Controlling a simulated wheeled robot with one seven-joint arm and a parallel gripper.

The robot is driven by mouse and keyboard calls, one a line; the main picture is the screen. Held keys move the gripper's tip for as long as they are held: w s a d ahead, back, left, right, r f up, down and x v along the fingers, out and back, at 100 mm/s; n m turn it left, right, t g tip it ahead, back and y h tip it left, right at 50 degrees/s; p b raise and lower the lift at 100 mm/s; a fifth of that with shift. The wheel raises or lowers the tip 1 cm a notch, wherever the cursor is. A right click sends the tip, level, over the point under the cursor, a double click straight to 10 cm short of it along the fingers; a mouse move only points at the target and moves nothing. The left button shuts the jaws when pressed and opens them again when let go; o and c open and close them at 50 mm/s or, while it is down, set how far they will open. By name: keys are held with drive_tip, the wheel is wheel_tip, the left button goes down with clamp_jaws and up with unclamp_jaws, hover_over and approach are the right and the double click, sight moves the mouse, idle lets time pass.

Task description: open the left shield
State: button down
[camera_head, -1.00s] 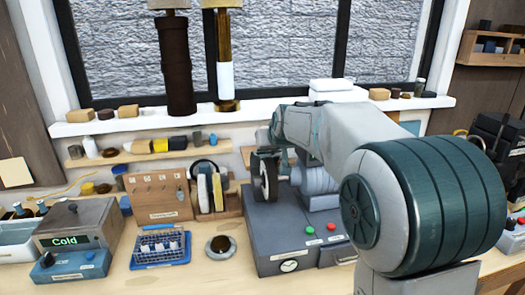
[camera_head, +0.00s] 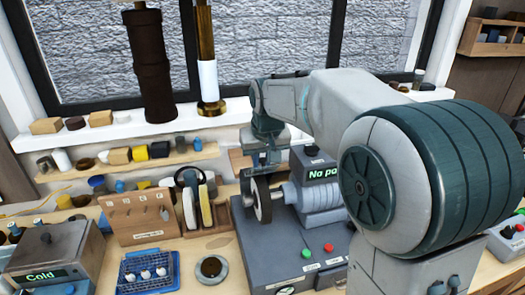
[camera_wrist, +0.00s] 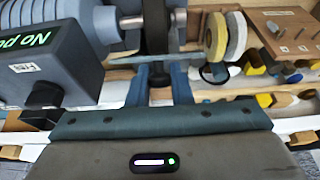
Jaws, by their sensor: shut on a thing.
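The bench grinder (camera_head: 318,192) stands on a grey base, with its left wheel (camera_head: 262,201) facing the left side. My gripper (camera_head: 262,160) is just above this wheel, pointing down. In the wrist view, my gripper (camera_wrist: 160,74) has its two blue fingers shut on a thin, flat blue-grey plate, which appears to be the left shield (camera_wrist: 122,60). The shield lies across the front of the dark wheel (camera_wrist: 155,28). In the head view the shield is too small and too hidden by my gripper to make out its angle.
A display reading "No pa…" (camera_head: 322,173) tops the grinder. A rack with pale discs (camera_head: 197,208), a blue wire basket (camera_head: 147,272) and a round dish (camera_head: 212,268) stand to the left.

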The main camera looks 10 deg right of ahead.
drive_tip(key=shift+w+g, duration=0.2)
drive_tip(key=shift+g, duration=0.2)
drive_tip(key=c, duration=1.4)
unclamp_jaws()
drive_tip(key=shift+r, duration=0.1)
drive_tip(key=b+v, duration=0.1)
drive_tip(key=v, duration=1.2)
drive_tip(key=shift+s+a+r+b, duration=0.1)
drive_tip(key=shift+s+r+b, duration=0.05)
drive_tip(key=shift+r+b, duration=0.2)
drive_tip(key=shift+m+t+h, duration=0.3)
drive_tip(key=shift+m+t, duration=0.1)
drive_tip(key=shift+m, duration=0.5)
drive_tip(key=s+d+f+b, duration=0.1)
drive_tip(key=s+d+f, duration=0.1)
drive_tip(key=s+f, duration=0.5)
drive_tip(key=s+d+f+b, duration=0.1)
drive_tip(key=s+d+f, duration=0.2)
drive_tip(key=s+f, duration=0.4)
drive_tip(key=s+d+f+b, duration=0.2)
drive_tip(key=s+d+f, duration=0.1)
drive_tip(key=s+f, duration=0.5)
drive_tip(key=shift+s+d+f, duration=0.1)
drive_tip(key=shift+d+f, duration=0.05)
drive_tip(key=shift+f, duration=0.65)
